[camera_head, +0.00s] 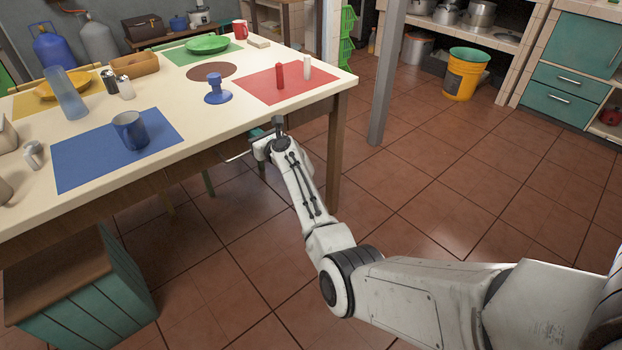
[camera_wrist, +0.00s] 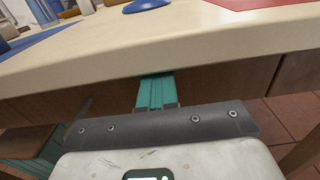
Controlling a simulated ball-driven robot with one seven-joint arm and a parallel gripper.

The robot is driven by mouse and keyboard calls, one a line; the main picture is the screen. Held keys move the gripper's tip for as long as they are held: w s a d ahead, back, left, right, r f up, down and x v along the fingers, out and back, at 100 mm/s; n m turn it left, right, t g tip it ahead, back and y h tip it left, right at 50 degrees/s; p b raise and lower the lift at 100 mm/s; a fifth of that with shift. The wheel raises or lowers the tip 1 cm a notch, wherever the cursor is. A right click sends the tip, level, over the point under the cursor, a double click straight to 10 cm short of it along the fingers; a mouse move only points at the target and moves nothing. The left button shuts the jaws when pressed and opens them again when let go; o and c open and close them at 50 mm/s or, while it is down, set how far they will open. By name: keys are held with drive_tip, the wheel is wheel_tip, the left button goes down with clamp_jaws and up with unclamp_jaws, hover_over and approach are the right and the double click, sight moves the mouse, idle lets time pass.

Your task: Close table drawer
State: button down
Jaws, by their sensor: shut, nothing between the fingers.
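The table (camera_head: 225,118) has a thick cream top with brown wood below its edge. In the wrist view, a brown wooden front (camera_wrist: 225,82) runs under the tabletop edge (camera_wrist: 120,68), with a seam near its right end. I cannot tell how far out the drawer stands. My gripper (camera_head: 257,133) is at the table's near side, by the edge, partly hidden by my wrist. In the wrist view, its teal fingers (camera_wrist: 157,77) are together and empty, pointing at the wooden front just below the tabletop. Whether they touch it is unclear.
A blue mug (camera_head: 130,130), a blue stand-like piece (camera_head: 217,89) and red and white shakers stand on the tabletop. A teal-sided crate (camera_head: 85,310) is under the left end. A metal post (camera_head: 388,75) rises at the right. The tiled floor right of the table is open.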

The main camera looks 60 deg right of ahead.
drive_tip(key=shift+w+a+r, duration=0.15)
drive_tip(key=shift+w+r, duration=0.05)
drive_tip(key=shift+r, duration=0.1)
drive_tip(key=p+v, duration=0.4)
drive_tip(key=v, duration=0.7)
drive_tip(key=shift+f+p, duration=0.2)
drive_tip(key=shift+p, duration=0.2)
drive_tip(key=shift+s, duration=0.1)
